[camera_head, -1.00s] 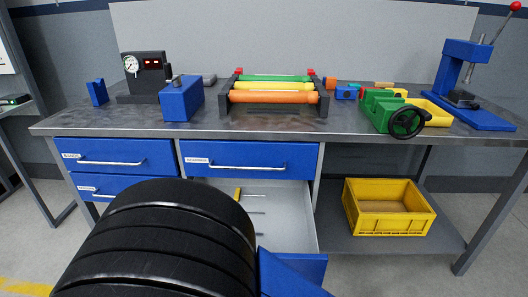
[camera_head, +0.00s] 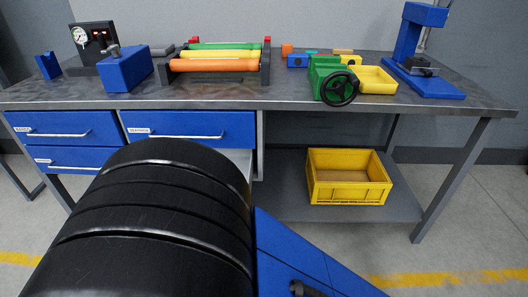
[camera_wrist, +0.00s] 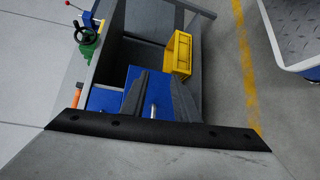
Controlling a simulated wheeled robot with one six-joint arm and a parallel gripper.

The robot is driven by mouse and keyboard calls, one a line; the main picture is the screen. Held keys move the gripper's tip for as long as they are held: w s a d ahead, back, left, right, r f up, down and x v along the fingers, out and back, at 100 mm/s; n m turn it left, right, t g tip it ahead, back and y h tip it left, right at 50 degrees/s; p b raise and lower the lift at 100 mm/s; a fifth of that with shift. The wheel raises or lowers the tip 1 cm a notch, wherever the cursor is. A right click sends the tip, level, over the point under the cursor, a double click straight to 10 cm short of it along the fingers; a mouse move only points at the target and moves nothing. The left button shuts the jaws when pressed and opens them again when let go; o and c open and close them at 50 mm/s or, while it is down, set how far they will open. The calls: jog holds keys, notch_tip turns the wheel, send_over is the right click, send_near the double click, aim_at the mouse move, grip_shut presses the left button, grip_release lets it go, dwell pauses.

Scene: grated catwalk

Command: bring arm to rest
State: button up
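In the wrist view my gripper (camera_wrist: 160,98) shows as two dark fingers spread apart, with nothing between them that I can see held. A blue drawer panel (camera_wrist: 132,76) and a silver handle (camera_wrist: 153,110) show beyond the fingers; I cannot tell the distance. In the head view my black arm link fills the lower left, and the gripper itself is out of sight. Below the closed upper right drawer (camera_head: 190,126), a strip of the open drawer's pale interior (camera_head: 240,160) shows; the rest is hidden behind my arm.
The workbench (camera_head: 400,112) carries a roller stand (camera_head: 213,65), a green vise (camera_head: 330,80), a yellow tray (camera_head: 375,80) and a blue press (camera_head: 425,78). A yellow crate (camera_head: 348,192) sits on the lower shelf (camera_head: 270,200).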

jog(key=w+d+r+m+g+y, duration=0.1)
jog(key=w+d+r+m+g, duration=0.15)
jog(key=w+d+g, duration=0.4)
jog(key=w+d+r+m+g+y, duration=0.1)
jog(key=w+d+r, duration=0.2)
jog(key=d, duration=0.6)
jog(key=w+d+r+m+g+y, duration=0.1)
jog(key=w+d+r+g+y, duration=0.15)
jog(key=w+d, duration=0.35)
jog(key=s+d+r+m+t+y, duration=0.1)
jog(key=s+d+r+m+y, duration=0.1)
jog(key=d, duration=0.5)
jog(key=s+d+r+m+t+y, duration=0.1)
jog(key=s+d+r+y, duration=0.1)
jog(key=d, duration=0.6)
jog(key=s+d+r+m+t+y, duration=0.1)
jog(key=s+d+r+m+y, duration=0.1)
jog(key=d, duration=0.6)
jog(key=shift+s+d+r+m+t+y, duration=0.25)
jog(key=shift+r+m+t+y, duration=0.1)
jog(key=shift+r+y, duration=0.4)
jog(key=shift+a, duration=0.1)
